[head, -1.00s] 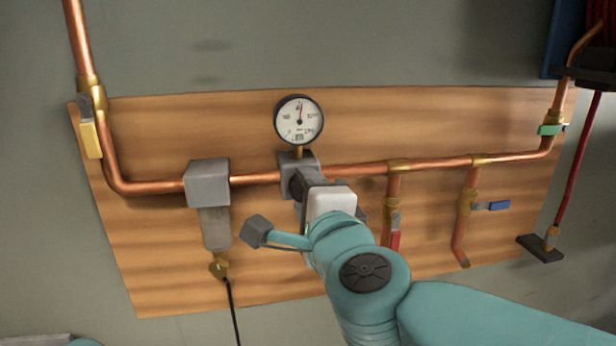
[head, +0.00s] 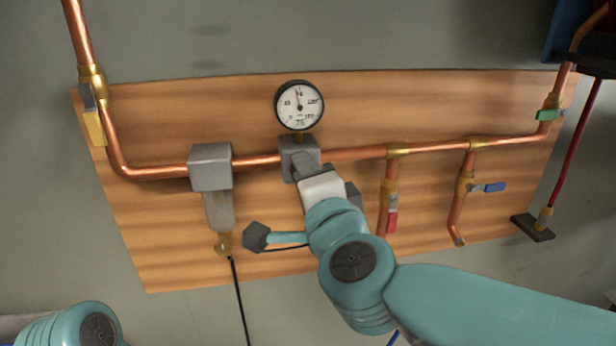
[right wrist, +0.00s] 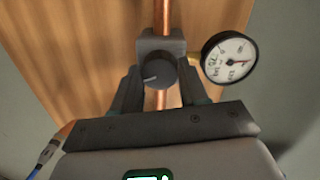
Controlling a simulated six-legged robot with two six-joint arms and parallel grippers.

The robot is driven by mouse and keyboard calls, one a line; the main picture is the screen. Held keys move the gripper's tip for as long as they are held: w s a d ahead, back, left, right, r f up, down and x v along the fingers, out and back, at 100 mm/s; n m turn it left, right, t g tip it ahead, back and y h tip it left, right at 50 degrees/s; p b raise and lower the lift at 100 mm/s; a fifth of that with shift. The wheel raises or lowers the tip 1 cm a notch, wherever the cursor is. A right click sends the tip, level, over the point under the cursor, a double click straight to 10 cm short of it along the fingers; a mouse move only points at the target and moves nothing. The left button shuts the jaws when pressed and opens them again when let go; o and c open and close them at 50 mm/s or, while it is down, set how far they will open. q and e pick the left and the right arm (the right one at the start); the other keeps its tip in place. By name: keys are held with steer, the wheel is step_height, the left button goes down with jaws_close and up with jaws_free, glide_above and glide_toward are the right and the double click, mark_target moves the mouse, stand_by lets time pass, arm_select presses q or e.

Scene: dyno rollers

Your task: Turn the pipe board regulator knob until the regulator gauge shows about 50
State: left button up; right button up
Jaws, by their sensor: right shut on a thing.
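The regulator (head: 286,160) is a grey block on the copper pipe in the middle of the wooden board (head: 160,245). Its round white gauge (head: 299,106) stands above it; the needle points close to straight up, slightly left, and the numerals are too small to read surely. The gauge also shows in the right wrist view (right wrist: 229,58). The dark round regulator knob (right wrist: 155,74) has a pale mark on its face. My right gripper (right wrist: 158,90) is shut on the knob, one finger on each side; in the head view its own wrist hides the knob. My left gripper is out of view.
A grey filter block (head: 210,167) with a hanging bowl is left of the regulator. Valves with red (head: 392,222), blue (head: 494,187), green (head: 549,114) and yellow (head: 95,128) handles surround it. A black cable hangs below the filter.

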steer(key=o, duration=1.1)
steer(key=shift+c, duration=0.2)
steer(key=f+v, duration=0.1)
steer(key=v, duration=1.5)
steer(key=shift+s+r, duration=0.2)
steer(key=shift+r, duration=0.2)
